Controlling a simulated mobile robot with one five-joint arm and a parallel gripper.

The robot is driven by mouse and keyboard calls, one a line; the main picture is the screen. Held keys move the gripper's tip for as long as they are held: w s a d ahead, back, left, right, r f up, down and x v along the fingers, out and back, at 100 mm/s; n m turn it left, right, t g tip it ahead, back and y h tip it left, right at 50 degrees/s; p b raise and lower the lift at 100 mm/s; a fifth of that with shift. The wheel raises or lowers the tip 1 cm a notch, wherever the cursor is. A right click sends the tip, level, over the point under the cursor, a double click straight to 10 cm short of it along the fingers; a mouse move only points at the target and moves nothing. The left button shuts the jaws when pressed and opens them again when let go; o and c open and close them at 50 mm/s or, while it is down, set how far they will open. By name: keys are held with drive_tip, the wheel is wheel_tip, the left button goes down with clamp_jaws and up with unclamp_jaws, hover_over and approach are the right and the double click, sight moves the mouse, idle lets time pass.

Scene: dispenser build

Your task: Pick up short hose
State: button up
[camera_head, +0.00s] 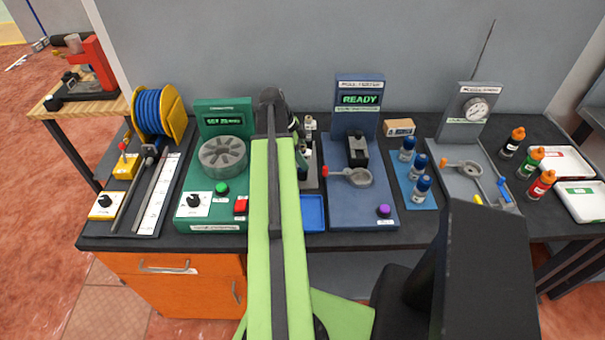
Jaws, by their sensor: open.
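I cannot make out a separate short hose. Blue hose (148,108) is wound on a yellow reel at the back left of the bench. Below the reel, a thin grey strip or rod (131,196) lies beside a white ruler (157,194); I cannot tell whether it is hose. My green arm reaches forward over the middle of the bench. My gripper (296,127) is at its far end, mostly hidden behind the dark wrist joint, right of the green machine. It is open, and its fingertips are not clear.
A green machine (208,212) with a round grey drum stands left of my arm. A blue tester (362,208) reading READY stands to its right. An empty-looking blue tray (313,213) lies between. Blue-capped bottles, a gauge station (474,110) and white trays (583,202) fill the right.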

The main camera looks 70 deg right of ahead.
drive_tip(key=b+x, duration=0.1)
drive_tip(key=x, duration=0.1)
drive_tip(key=shift+s+f, duration=0.1)
drive_tip(key=shift+f, duration=0.25)
drive_tip(key=shift+r, duration=0.15)
clamp_jaws()
idle(0.9)
